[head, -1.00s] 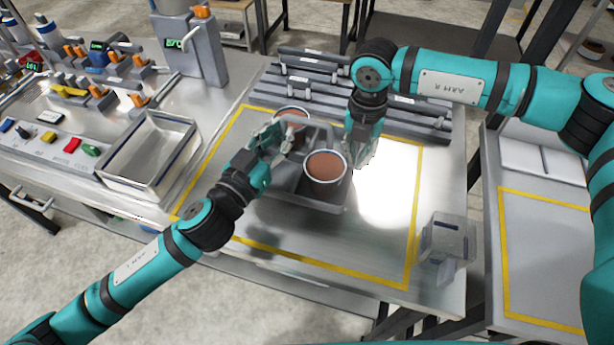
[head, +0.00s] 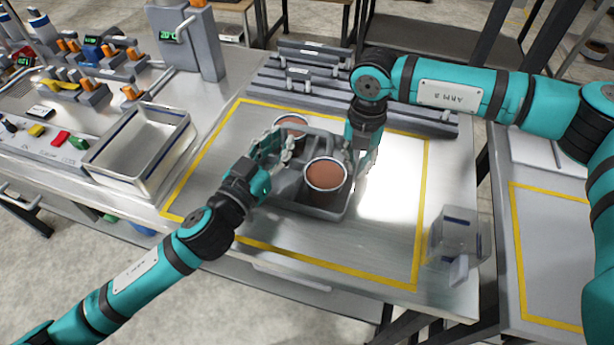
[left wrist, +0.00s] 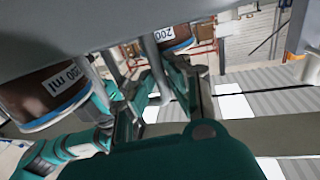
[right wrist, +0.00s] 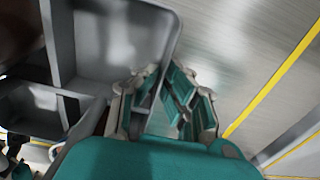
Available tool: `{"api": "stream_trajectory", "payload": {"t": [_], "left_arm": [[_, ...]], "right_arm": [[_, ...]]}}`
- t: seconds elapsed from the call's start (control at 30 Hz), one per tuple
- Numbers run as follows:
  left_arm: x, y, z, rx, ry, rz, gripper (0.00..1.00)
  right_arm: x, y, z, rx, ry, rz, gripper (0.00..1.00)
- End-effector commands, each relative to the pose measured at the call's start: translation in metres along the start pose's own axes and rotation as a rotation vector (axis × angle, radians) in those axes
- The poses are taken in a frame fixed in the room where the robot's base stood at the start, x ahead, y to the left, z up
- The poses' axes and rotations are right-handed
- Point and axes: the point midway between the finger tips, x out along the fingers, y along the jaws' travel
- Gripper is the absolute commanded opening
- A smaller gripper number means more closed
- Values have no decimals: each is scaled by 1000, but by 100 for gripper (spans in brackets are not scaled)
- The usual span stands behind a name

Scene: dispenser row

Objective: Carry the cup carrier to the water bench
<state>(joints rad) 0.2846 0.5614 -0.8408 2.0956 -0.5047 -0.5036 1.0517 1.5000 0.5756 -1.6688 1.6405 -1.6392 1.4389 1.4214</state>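The grey cup carrier (head: 309,206) stands on the metal bench (head: 250,222), inside the yellow outline. It holds a front cup (head: 325,175) and a back cup (head: 292,125), both with brown contents. Labelled cups also show in the left wrist view (left wrist: 45,95). My left gripper (head: 276,150) is at the carrier's left end, fingers spread around a grey bar of it. My right gripper (head: 364,160) is at the right end, partly hidden by its arm. In the right wrist view (right wrist: 160,100) its fingers are apart, with the carrier's wall edge between them.
A metal tray (head: 137,160) stands to the left, near a dispenser with a green display (head: 187,40). Grey rails (head: 300,75) lie behind the carrier. A clear box (head: 458,235) stands at the right corner. The outlined area in front is clear.

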Motion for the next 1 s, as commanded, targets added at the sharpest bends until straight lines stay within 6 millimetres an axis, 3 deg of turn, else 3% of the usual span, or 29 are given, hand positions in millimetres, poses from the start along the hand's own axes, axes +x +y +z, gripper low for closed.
{"api": "stream_trajectory", "payload": {"t": [0.03, 0.17, 0.53, 1.0], "left_arm": [[0, 0, -2, 1, 1, 0, 20], [0, 0, -2, 0, 0, 0, 36], [-7, 0, 0, -1, -2, -1, 36], [-94, 0, 0, -3, -4, 0, 36]], "right_arm": [[-2, 0, 0, 1, -1, 0, 11], [-2, 0, 0, 1, -1, 0, 28], [-2, 0, 0, 0, 0, 0, 29], [-2, 0, 0, 0, 0, 0, 29]]}}
